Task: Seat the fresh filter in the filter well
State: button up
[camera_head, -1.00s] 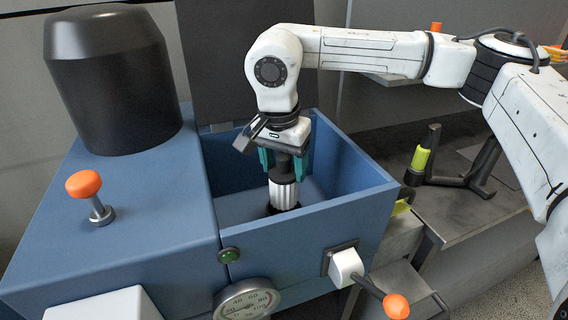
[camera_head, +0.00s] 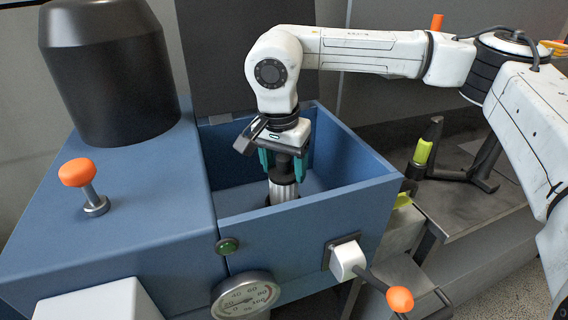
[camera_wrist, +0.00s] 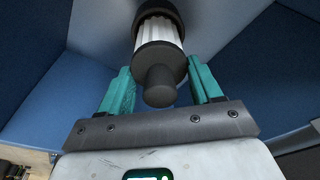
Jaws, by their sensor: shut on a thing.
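My gripper (camera_head: 284,161) points down inside the open blue box. Its teal fingers are shut on the dark top stem of the fresh filter (camera_head: 283,191), a white pleated cylinder with dark ends. The filter looks upright. In the wrist view my gripper (camera_wrist: 161,88) has a finger on either side of the stem, and the filter (camera_wrist: 158,32) extends away with a dark ring at its far end. A dark edge shows at the filter's foot in the head view. The filter well is mostly hidden by the filter and the front wall, so I cannot tell how deep it sits.
The blue box's walls (camera_head: 345,145) stand close around my gripper, with a dark raised lid (camera_head: 235,55) behind. An orange-tipped lever (camera_head: 398,299), a gauge (camera_head: 243,297) and a green button (camera_head: 227,246) are on the front. A black stand (camera_head: 470,175) holds a yellow-green item (camera_head: 423,151).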

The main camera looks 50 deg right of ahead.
aim_at(284, 179)
jog(key=shift+f+b, duration=1.5)
jog(key=shift+f, duration=0.45)
jog(key=o, duration=1.2)
jog(key=shift+o, duration=0.2)
jog(key=shift+r, duration=0.1)
jog(key=r, duration=0.3)
jog(key=a+r, duration=0.1)
jog(key=r, duration=0.6)
jog(key=shift+s+a+r+p, duration=0.15)
jog(key=shift+a+r+p, duration=0.15)
jog(key=shift+p, duration=0.05)
